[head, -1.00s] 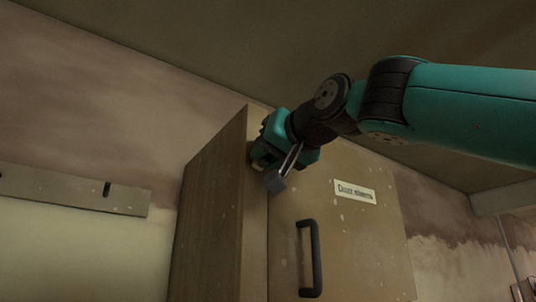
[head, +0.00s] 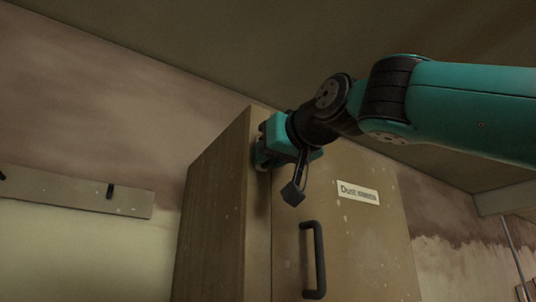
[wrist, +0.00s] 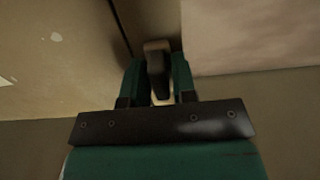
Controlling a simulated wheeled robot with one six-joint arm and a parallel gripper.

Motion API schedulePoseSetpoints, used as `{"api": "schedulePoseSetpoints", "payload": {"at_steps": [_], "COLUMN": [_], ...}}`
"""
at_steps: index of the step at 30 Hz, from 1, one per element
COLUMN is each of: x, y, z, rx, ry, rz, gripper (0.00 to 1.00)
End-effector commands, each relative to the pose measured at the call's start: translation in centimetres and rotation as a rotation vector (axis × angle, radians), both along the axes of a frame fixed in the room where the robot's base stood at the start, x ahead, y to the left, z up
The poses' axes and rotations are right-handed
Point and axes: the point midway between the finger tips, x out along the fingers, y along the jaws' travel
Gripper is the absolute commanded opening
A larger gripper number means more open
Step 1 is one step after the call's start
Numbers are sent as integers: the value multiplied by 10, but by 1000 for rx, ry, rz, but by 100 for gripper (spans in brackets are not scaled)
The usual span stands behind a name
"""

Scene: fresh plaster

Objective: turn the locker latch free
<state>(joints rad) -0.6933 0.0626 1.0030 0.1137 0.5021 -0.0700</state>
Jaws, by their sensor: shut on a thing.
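The tall, drab tan locker (head: 370,245) stands against the wall in the head view, its door closed as far as I can see. My gripper (head: 264,155) is at the upper left edge of the door, and in the head view it hides the latch. In the wrist view the latch (wrist: 157,58), a small brown-grey bar, stands between the two teal fingers of my gripper (wrist: 157,80). The fingers are shut on it. The latch lies near the dark gap at the door's edge.
A dark vertical handle (head: 318,258) is on the door below my gripper. A white label (head: 358,192) starting with "Dust" is at its right. A hook board (head: 75,195) is on the left wall. The ceiling is close above my arm.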

Motion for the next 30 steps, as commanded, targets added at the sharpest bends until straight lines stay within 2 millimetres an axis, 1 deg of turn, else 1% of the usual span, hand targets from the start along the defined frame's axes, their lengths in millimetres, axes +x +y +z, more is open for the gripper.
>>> {"api": "schedulePoseSetpoints", "payload": {"at_steps": [2, 3, 5, 13, 17, 20, 22, 30], "x": [0, 0, 0, 0, -8, -22, -35, -95], "y": [1, 1, 1, 0, -5, -14, -23, -61], "z": [-1, -1, -1, -1, -2, -4, -5, -4], "rx": [-4, -4, -4, -1, 0, 2, 4, 3], "ry": [1, 1, 1, 0, -1, -2, -4, -1], "rz": [2, 2, 1, 1, 2, 3, 2, 7], "gripper": [2, 28, 40, 40, 40, 40, 40, 40]}}
